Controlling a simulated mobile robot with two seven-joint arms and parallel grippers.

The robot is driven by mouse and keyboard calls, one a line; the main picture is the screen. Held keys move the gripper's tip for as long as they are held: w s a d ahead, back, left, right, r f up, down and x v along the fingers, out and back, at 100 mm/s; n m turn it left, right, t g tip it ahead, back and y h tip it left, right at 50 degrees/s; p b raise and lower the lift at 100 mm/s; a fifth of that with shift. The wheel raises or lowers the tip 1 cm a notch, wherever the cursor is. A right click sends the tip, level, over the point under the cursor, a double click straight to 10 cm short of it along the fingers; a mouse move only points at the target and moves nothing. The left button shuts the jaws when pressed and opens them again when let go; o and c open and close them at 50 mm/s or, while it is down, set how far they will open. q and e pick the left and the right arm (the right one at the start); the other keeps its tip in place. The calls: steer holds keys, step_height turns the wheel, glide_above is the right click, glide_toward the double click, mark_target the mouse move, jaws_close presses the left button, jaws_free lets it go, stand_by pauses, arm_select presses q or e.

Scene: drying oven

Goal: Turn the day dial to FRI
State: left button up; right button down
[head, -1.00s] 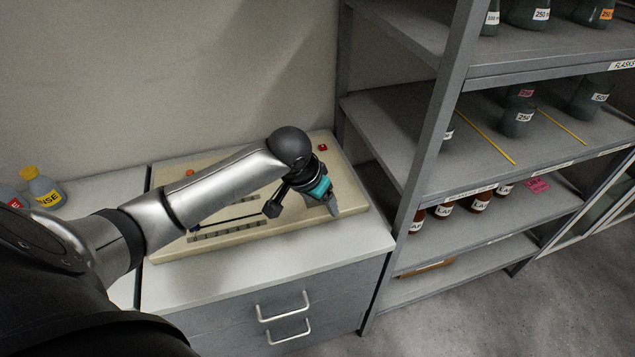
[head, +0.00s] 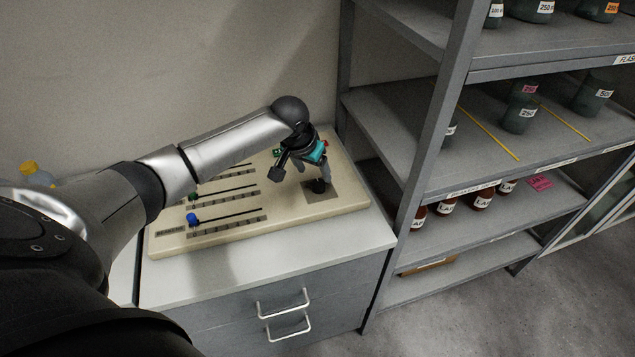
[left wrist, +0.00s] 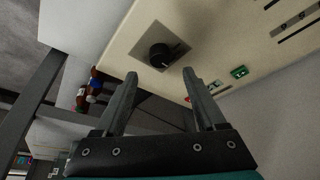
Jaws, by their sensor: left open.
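The day dial is a black round knob (head: 319,186) on a grey square plate at the right end of the beige panel (head: 225,237). In the left wrist view the knob (left wrist: 160,56) sits just beyond the fingertips, roughly between them in the picture, and nothing touches it there. The day marks around it are too small to read. My left gripper (head: 312,175) is open and empty above the panel, with its fingers pointing down close to the dial. In the left wrist view both fingers (left wrist: 160,78) are spread apart. My right gripper is not in view.
Sliders with blue (head: 193,218) and green knobs lie on the panel's left part. Grey shelves (head: 437,130) with flasks and brown bottles stand close on the right. The wall is behind the panel.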

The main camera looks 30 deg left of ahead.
mark_target(319, 183)
arm_select(q)
steer(key=shift+b+x, duration=0.7)
steer(key=shift+x, duration=2.35)
jaws_close()
